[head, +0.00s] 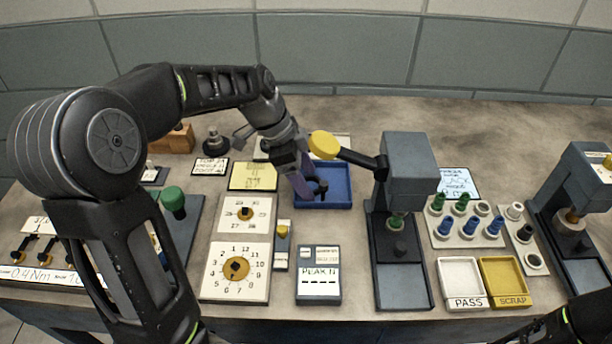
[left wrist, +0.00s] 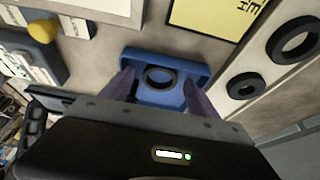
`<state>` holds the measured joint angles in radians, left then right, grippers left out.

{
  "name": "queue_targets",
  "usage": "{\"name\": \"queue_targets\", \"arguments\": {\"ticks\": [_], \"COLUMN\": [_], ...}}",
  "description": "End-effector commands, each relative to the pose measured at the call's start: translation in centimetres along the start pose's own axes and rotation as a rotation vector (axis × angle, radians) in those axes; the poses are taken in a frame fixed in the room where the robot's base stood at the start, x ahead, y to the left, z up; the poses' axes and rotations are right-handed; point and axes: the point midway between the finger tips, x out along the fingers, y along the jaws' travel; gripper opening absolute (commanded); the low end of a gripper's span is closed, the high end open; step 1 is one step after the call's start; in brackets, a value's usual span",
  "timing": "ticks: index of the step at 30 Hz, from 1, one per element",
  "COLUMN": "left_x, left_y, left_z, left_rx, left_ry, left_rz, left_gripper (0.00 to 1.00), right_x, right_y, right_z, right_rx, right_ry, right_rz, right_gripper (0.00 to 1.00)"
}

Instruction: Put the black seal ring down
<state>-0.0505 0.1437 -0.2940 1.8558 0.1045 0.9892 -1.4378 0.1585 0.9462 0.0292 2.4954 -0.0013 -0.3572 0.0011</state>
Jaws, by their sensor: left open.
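The black seal ring (left wrist: 159,78) lies flat in the small blue tray (left wrist: 160,56), as the left wrist view shows. The blue tray is also in the middle of the head view (head: 339,204). My left gripper (head: 307,186) reaches down over the tray's left part and is open. Its two purple fingers stand on either side of the ring in the left wrist view, with a gap to it on each side. In the head view the gripper partly hides the tray's inside. My right gripper is not in view.
A press with a yellow-ended lever (head: 325,145) stands just right of the tray. Two dial boards (head: 233,272) and a peak readout (head: 319,276) lie in front of it. PASS (head: 465,303) and SCRAP (head: 504,301) trays are at the right. Bare tabletop shows behind.

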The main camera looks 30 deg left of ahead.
Motion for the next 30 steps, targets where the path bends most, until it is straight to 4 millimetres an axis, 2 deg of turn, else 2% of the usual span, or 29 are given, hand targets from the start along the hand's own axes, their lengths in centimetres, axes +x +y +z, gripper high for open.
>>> {"name": "queue_targets", "arguments": {"ticks": [5,8,21,25,30], "left_x": [-0.8,-2.2,-10.8,-12.0,-12.3], "left_y": [-0.1,-0.1,-0.1,-0.1,0.0], "left_z": [-0.1,-0.1,-0.1,-0.1,-0.1], "left_rx": [0.0,0.001,0.0,0.0,0.0], "left_ry": [0.001,0.002,0.001,0.001,0.0], "left_rz": [-0.003,-0.004,-0.002,-0.002,0.001], "left_gripper": [0.7,0.7,0.7,0.7,0.7], "right_x": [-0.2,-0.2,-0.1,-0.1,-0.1], "right_y": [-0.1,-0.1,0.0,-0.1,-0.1], "right_z": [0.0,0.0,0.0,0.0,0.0], "right_rx": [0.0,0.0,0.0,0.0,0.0], "right_ry": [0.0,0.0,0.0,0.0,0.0], "right_rz": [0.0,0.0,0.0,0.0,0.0], "right_gripper": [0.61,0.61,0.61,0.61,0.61]}}
